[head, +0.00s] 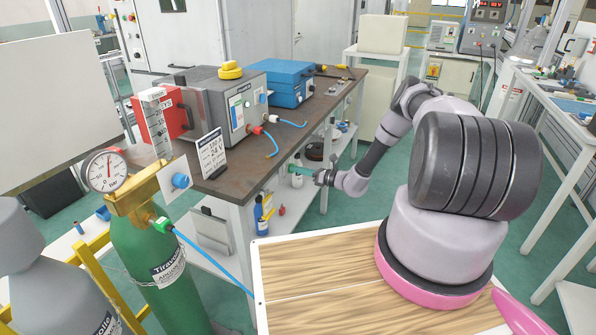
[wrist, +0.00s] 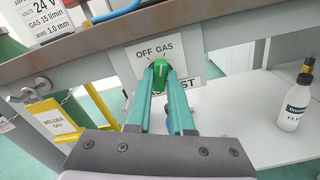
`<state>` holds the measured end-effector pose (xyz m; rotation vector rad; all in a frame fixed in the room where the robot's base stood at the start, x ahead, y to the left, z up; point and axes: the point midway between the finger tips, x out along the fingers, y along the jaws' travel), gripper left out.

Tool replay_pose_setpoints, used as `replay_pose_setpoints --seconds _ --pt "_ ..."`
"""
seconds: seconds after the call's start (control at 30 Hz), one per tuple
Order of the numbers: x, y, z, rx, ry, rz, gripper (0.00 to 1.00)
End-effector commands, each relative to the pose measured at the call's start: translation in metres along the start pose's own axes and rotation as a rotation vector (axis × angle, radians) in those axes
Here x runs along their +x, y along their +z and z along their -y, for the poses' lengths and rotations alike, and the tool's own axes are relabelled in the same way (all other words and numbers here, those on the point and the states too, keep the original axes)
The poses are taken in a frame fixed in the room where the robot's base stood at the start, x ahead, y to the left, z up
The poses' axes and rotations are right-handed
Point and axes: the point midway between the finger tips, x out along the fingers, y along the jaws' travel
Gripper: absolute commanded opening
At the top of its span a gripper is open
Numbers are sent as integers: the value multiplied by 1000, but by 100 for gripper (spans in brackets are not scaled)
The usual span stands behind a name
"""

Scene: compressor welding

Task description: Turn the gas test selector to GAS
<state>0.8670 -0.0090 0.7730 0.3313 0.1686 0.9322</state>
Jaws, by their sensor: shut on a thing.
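The gas test selector is a green knob (wrist: 160,70) on a white plate (wrist: 139,53) below the bench edge in the wrist view. The plate reads OFF at upper left and GAS at upper right; my fingers partly cover lower lettering ending in "ST". A small pale mark shows on the knob, but I cannot tell surely which word it points to. My gripper (wrist: 162,78) has its two teal fingers shut on the knob, one on each side. In the head view, my gripper (head: 298,169) reaches the bench's right side; the selector is not discernible there.
A "WELDER OFF" tag (wrist: 57,122) hangs left of the selector. A white bottle (wrist: 294,105) stands on the lower shelf to the right. The workbench (head: 262,160) carries a grey welder unit (head: 218,103) and a blue case (head: 289,82). A green gas cylinder (head: 150,255) stands at left.

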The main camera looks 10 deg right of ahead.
Motion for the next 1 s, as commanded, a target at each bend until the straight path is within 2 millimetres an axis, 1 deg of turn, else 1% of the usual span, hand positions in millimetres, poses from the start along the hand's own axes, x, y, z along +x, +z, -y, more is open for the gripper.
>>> replay_pose_setpoints --seconds 0.1,0.3,0.5,0.87,0.9,0.97,1.0 --pt "-1 0 0 63 0 -1 0" --pt "-1 0 1 134 -1 -1 0" --pt "-1 0 1 163 -1 -2 0" --pt "-1 0 1 166 -1 -1 0" --pt "-1 0 1 166 -1 -1 24" --pt "-1 0 1 166 -1 -1 47" --pt "-1 0 1 166 -1 -1 50"
